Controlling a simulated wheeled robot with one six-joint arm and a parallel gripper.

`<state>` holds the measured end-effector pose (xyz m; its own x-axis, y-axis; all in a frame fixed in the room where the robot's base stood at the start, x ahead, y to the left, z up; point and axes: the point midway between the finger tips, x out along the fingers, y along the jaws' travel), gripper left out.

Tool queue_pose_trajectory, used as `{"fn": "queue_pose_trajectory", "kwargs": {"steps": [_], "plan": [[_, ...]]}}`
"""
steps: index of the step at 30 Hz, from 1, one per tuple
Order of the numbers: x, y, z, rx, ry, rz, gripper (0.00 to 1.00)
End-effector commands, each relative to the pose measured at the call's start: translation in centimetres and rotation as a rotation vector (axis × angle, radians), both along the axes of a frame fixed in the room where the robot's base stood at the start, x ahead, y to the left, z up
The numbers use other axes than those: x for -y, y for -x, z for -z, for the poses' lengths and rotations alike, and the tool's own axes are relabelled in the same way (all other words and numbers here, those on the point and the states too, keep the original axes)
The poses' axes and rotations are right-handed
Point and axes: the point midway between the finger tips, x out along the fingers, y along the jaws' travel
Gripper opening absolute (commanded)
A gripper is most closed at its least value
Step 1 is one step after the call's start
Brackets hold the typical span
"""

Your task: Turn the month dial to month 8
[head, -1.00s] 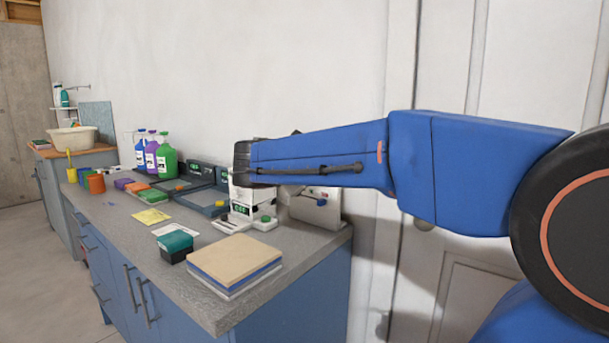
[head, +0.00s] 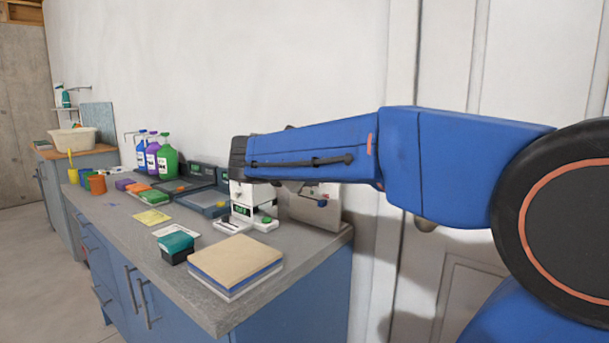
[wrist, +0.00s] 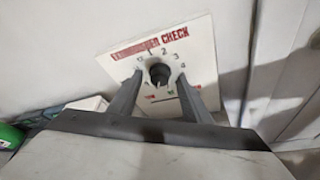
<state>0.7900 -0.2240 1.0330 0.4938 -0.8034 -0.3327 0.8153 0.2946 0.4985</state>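The month dial is a small black round knob (wrist: 159,73) on a white plate (wrist: 205,55) with a red heading that reads roughly "EXTINGUISHER CHECK". The digits 1 to 4 show along its upper right; the lower digits are hidden or too small to read. I cannot tell which month the knob points to. In the wrist view my gripper (wrist: 160,77) is open, with one grey finger on each side of the knob and apparently clear of it. In the head view the plate (head: 316,212) stands at the counter's right end, its dial partly hidden behind my arm.
The grey counter (head: 215,280) holds a stack of boards (head: 235,262), a teal-topped box (head: 176,246), dark trays (head: 210,202), several spray bottles (head: 165,157) and coloured pots. A white wall stands behind, and a panelled door (head: 465,285) is at the right.

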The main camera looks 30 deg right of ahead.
Motion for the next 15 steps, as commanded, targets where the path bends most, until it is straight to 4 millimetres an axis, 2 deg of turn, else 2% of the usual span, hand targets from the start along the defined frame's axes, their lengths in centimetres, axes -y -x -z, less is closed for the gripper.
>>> {"fn": "queue_pose_trajectory", "kwargs": {"steps": [10, 15], "plan": [[-0.2, 0.1, -0.1, 0.002, 0.0, -0.001, 0.44], [-1.3, 0.7, -0.6, 0.003, 0.0, -0.003, 0.44]]}}
